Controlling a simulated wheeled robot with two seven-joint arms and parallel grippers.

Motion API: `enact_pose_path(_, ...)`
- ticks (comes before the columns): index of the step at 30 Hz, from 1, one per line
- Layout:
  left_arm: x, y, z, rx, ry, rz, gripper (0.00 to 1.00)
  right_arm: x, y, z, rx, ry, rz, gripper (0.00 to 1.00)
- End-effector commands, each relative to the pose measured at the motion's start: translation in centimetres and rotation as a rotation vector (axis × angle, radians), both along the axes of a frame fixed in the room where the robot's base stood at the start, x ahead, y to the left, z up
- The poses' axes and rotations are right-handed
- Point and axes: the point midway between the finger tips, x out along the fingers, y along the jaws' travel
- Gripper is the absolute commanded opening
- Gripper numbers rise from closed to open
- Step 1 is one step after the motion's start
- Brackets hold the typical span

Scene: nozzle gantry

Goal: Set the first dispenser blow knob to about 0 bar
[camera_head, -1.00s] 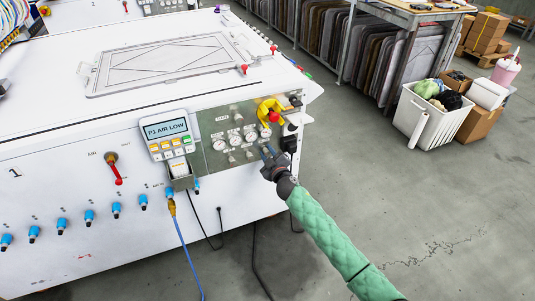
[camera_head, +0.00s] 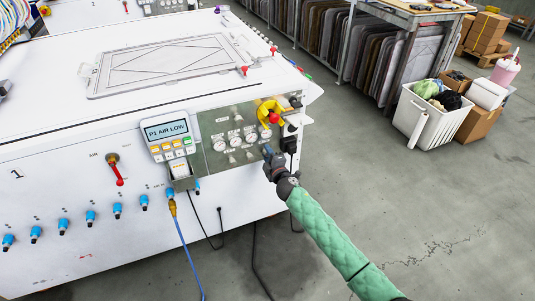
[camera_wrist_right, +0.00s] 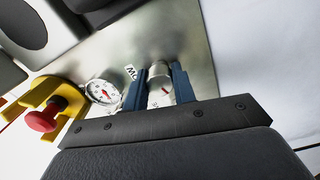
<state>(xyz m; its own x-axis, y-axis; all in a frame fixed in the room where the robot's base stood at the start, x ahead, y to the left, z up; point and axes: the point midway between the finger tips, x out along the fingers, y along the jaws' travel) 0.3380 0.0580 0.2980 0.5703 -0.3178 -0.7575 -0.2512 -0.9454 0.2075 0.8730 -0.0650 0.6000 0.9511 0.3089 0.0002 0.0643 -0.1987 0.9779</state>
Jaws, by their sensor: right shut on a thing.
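The control panel (camera_head: 216,163) on the white machine carries a row of gauges with small silver knobs below. My right gripper (camera_head: 268,152) is at the panel's lower right, in front of the rightmost part of the knob row. The knob's label is hidden or unreadable. My left gripper is not in view.
A yellow guard with a red stop button (camera_head: 272,116) is just above my right gripper; the button also shows in the wrist view (camera_wrist_right: 42,119). A handheld display (camera_head: 167,131) reads "P1 AIR LOW". Cables hang below the panel.

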Motion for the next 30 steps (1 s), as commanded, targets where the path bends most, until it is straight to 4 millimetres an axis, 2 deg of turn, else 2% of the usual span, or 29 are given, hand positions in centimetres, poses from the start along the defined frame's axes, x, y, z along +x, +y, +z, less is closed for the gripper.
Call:
enact_pose_path(6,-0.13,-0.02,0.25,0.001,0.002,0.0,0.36,-0.03,-0.06,-0.09,-0.182,-0.057,0.0,0.04)
enact_pose_path(15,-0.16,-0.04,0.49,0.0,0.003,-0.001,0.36,-0.07,-0.01,-0.14,-0.368,-0.117,0.0,0.04)
enact_pose_path(30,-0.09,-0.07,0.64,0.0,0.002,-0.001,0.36,-0.08,-0.01,-0.21,-0.466,-0.149,0.0,0.04)
